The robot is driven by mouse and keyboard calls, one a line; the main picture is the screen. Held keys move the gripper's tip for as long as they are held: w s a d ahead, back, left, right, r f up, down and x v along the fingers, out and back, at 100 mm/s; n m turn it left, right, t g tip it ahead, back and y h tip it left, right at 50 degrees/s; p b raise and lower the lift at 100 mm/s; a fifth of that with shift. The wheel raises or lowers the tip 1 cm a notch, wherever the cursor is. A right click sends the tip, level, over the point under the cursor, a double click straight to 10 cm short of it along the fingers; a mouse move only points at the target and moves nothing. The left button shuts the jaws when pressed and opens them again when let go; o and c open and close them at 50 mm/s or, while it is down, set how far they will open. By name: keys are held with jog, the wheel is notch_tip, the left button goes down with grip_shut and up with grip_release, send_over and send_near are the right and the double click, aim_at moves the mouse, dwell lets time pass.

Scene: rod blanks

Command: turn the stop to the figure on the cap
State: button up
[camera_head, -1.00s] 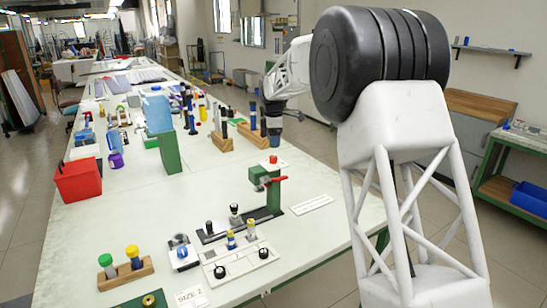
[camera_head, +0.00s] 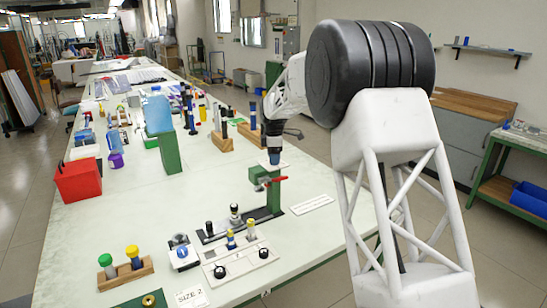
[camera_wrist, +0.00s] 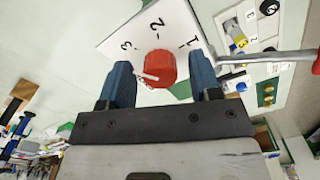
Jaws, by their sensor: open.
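The stop is a red knob (camera_wrist: 161,67) on a white plate (camera_wrist: 172,22) marked 1, 2 and 3. A small white pointer on it points left, on the side of the 3. My gripper (camera_wrist: 162,80) is open, with one blue finger on each side of the knob; I cannot tell whether they touch it. In the head view my gripper (camera_head: 274,160) is at the top of the green press (camera_head: 272,192) and hides the knob.
The red-handled lever (camera_head: 273,180) juts out beside the stop. In front stand a fixture plate (camera_head: 240,262) with black knobs, a wooden rack (camera_head: 126,274) with green- and yellow-capped rods, and a SIZE 2 card (camera_head: 191,297). A red bin (camera_head: 78,180) stands left.

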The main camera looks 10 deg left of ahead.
jog(key=shift+c, duration=0.5)
jog(key=c, duration=0.8)
jog(key=shift+c, duration=0.2)
